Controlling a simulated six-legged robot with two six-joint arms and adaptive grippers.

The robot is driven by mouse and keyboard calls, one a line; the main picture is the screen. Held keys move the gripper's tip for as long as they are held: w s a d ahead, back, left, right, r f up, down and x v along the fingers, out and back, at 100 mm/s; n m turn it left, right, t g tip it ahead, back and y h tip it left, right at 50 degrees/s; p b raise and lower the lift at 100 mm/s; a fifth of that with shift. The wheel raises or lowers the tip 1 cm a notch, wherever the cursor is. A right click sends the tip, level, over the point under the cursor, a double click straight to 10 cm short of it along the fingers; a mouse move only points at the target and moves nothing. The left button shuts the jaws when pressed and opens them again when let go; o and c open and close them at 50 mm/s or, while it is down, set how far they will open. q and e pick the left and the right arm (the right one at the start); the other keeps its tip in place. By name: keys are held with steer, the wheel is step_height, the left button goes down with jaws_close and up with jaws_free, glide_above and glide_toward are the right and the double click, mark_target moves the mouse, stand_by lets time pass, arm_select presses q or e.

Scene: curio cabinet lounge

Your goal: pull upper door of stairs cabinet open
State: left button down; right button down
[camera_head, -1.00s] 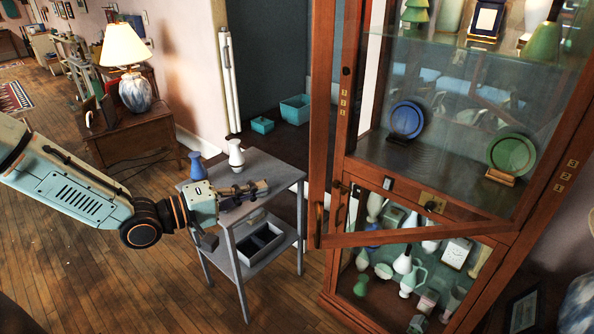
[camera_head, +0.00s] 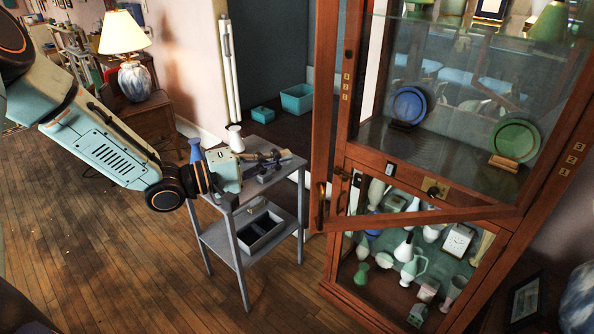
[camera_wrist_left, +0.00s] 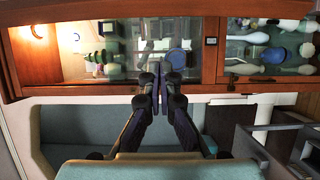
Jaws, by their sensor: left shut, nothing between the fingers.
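The stairs cabinet (camera_head: 548,190) is a tall wood-and-glass case at the right. Its upper door (camera_head: 324,110) has a wooden frame around glass and stands partly open, its left edge swung out from the cabinet post. A dark handle (camera_head: 320,206) sits low on that edge. My left gripper (camera_head: 284,158) is shut and empty, left of the door and apart from it, above the small grey table in the picture. In the left wrist view its closed fingers (camera_wrist_left: 160,85) point toward the cabinet's glass and wooden frame. My right gripper is not in view.
The grey side table (camera_head: 236,215) holds a blue vase (camera_head: 196,152) and a white vase (camera_head: 235,138), near my left arm. Plates and vases stand behind the cabinet glass. A lamp (camera_head: 124,35) stands behind at the left. Wooden floor in front is clear.

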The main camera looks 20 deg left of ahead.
arm_select(q)
steer(key=d, duration=0.2)
steer(key=s+d, duration=0.1)
steer(key=d, duration=0.1)
steer(key=shift+d, duration=0.3)
steer(key=shift+w, duration=0.15)
stand_by(0.4)
